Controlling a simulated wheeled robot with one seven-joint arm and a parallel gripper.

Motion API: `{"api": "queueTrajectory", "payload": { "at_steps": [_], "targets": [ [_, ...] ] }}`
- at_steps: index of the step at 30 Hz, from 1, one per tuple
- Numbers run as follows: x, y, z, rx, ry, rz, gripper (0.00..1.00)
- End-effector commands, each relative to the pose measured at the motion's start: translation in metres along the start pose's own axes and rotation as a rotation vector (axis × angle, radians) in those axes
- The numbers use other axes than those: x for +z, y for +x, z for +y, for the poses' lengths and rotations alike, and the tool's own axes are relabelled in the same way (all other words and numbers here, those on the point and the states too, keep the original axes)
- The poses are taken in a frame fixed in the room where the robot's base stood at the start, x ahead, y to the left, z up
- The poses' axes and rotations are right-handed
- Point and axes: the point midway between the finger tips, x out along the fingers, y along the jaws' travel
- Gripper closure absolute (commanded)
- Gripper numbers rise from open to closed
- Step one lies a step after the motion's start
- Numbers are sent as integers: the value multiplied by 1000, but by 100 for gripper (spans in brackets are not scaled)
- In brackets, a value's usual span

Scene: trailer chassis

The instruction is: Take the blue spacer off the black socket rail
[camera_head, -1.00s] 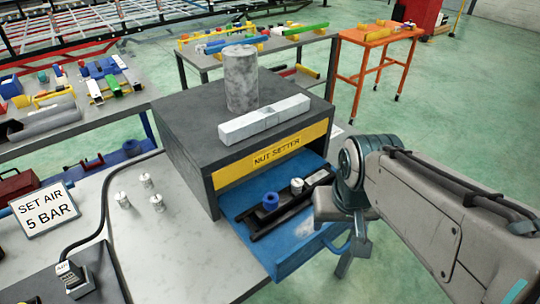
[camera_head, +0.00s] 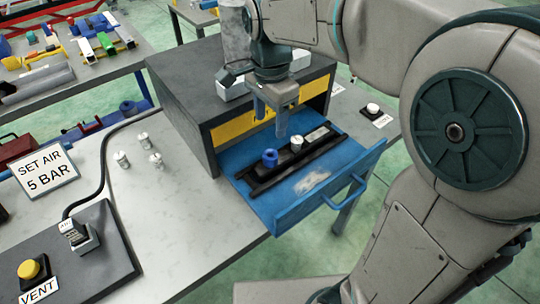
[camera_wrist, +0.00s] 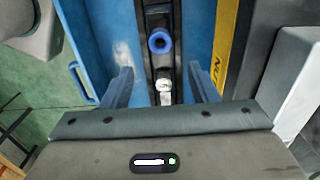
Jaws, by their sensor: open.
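The blue spacer (camera_head: 270,158) is a short ring on the black socket rail (camera_head: 264,183), which lies in the open blue drawer (camera_head: 318,204). It also shows in the wrist view (camera_wrist: 159,41), upright with a dark centre. A silver cylindrical piece (camera_head: 296,144) stands on the rail beside it. My gripper (camera_head: 270,122) points down above the drawer, with its two fingers apart and nothing between them. In the wrist view the fingers (camera_wrist: 164,88) straddle the line of the rail, nearer the silver piece, with the spacer farther forward.
The dark cabinet (camera_head: 185,85) with a yellow label strip stands behind the drawer. Several small silver pieces (camera_head: 142,138) stand on the grey table left of it. A sign (camera_head: 45,172), a cable and a yellow button (camera_head: 30,269) are at the left. A white-topped button (camera_head: 372,109) is right.

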Motion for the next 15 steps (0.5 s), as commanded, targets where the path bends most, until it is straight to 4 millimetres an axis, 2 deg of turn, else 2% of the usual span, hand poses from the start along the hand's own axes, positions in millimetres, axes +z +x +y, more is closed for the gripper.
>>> {"api": "queueTrajectory", "payload": {
  "at_steps": [1,6,15],
  "targets": [
    [0,12,1,6,0,-1,46],
    [0,44,1,4,-1,-1,46],
    [0,69,1,2,-1,-1,46]
  ]
}}
